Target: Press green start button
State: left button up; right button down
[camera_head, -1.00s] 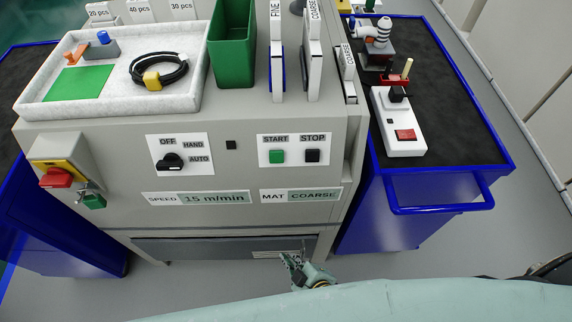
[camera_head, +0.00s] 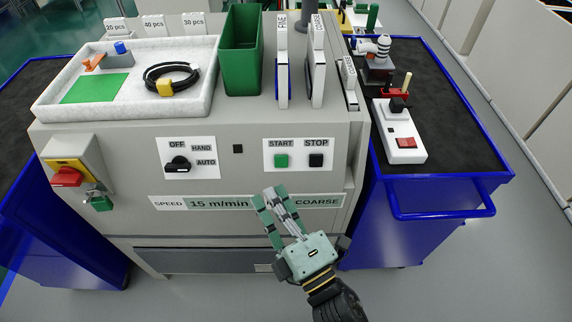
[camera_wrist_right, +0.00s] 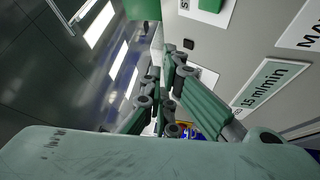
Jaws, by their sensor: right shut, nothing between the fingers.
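My left gripper is not in view.
A rotary switch (camera_head: 178,163) and a red knob on a yellow plate (camera_head: 67,177) sit to the left on the panel. A white tray (camera_head: 130,116) and a green bin (camera_head: 241,60) stand on top. A blue cart (camera_head: 440,195) stands at the right.

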aim_at(281, 161)
jog(key=shift+w, duration=0.1)
dwell(0.3)
jog(key=shift+w+f+b, duration=0.4)
jog(key=shift+w+f, duration=0.15)
jog(key=shift+w, duration=0.8)
jog(key=shift+w+f+b, duration=0.45)
jog(key=shift+w+f, duration=0.1)
jog(key=shift+w, duration=0.8)
jog(key=shift+w+f+b, duration=0.4)
jog(key=shift+w+f, duration=0.15)
jog(key=shift+w, duration=0.8)
jog(key=shift+w+f, duration=0.15)
jog(key=shift+w, duration=0.25)
jog(key=shift+w+f+b, duration=0.15)
jog(key=shift+w+b, duration=0.15)
jog(key=shift+w, duration=0.1)
jog(key=shift+s, duration=0.1)
jog(key=shift+s+r+p, duration=0.35)
jog(key=shift+s, duration=0.4)
